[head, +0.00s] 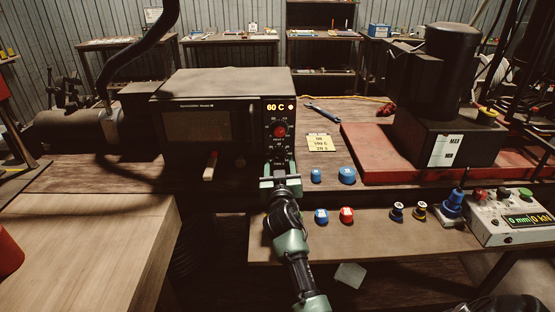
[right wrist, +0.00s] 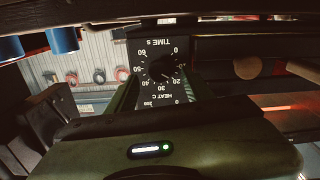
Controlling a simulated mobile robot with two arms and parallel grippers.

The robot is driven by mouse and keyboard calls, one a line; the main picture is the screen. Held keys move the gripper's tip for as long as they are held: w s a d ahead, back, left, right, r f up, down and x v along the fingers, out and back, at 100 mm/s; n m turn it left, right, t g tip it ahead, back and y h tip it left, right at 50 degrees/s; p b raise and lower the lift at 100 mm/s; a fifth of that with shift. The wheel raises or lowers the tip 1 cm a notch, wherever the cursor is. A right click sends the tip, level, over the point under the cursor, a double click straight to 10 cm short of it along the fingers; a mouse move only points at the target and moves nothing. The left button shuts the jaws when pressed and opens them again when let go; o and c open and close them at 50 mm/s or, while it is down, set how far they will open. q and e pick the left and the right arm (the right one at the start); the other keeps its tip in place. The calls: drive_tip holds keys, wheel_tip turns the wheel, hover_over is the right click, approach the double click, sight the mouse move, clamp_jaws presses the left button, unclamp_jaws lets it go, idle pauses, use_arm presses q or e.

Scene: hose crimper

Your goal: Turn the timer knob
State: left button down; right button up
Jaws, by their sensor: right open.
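The timer knob (right wrist: 161,69) is a dark round knob on a black dial marked TIME s, upside down in the right wrist view. It sits on the control panel of the dark box-shaped heater (head: 205,122). In the head view a red knob (head: 279,131) shows higher on that panel, under the 60 C display. My right gripper (head: 280,170) is in front of the panel's lower part and hides some of it. It is open, its fingers to either side of the dial in the wrist view, with nothing seen between them. My left gripper is out of view.
A yellow note (head: 320,142) and a blue wrench (head: 322,115) lie right of the heater. Blue and red caps stand near my right arm, including a blue one (head: 346,175). A red tray (head: 370,165) bears a dark machine. A wooden-handled tool (head: 210,167) is left.

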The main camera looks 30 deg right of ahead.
sight(279, 156)
drive_tip(key=shift+x, duration=1.1)
clamp_jaws()
idle(0.4)
unclamp_jaws()
